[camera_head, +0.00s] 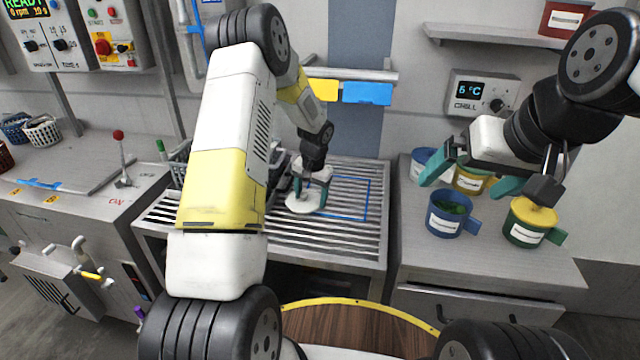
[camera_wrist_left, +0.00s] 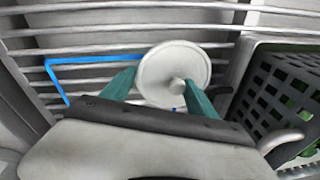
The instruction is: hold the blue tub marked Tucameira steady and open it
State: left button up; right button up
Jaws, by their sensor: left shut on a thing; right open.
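A blue tub (camera_head: 446,223) with a white label stands on the right counter. It is uncovered, and green contents show inside. Its label is too small to read. My left gripper (camera_head: 311,188) is over the slatted rack, shut on a white round lid with a small knob. The lid (camera_head: 304,204) also shows in the left wrist view (camera_wrist_left: 160,68), between the teal fingers (camera_wrist_left: 160,95). I cannot tell whether it touches the slats. My right gripper (camera_head: 473,178) is open, its teal fingers spread above and behind the blue tub; I cannot tell whether they touch it.
A green tub (camera_head: 522,236) with a yellow lid stands right of the blue tub. A yellow tub (camera_head: 471,181) and another blue tub (camera_head: 421,158) stand behind. A dark basket (camera_wrist_left: 285,95) is beside the rack (camera_head: 340,240). The counter front (camera_head: 480,268) is clear.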

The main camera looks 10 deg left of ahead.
pick_arm(q)
jog(key=shift+f, duration=0.3)
jog(key=shift+f, duration=0.35)
jog(key=o, duration=1.6)
jog(key=shift+c, duration=0.2)
jog(key=shift+r, duration=0.1)
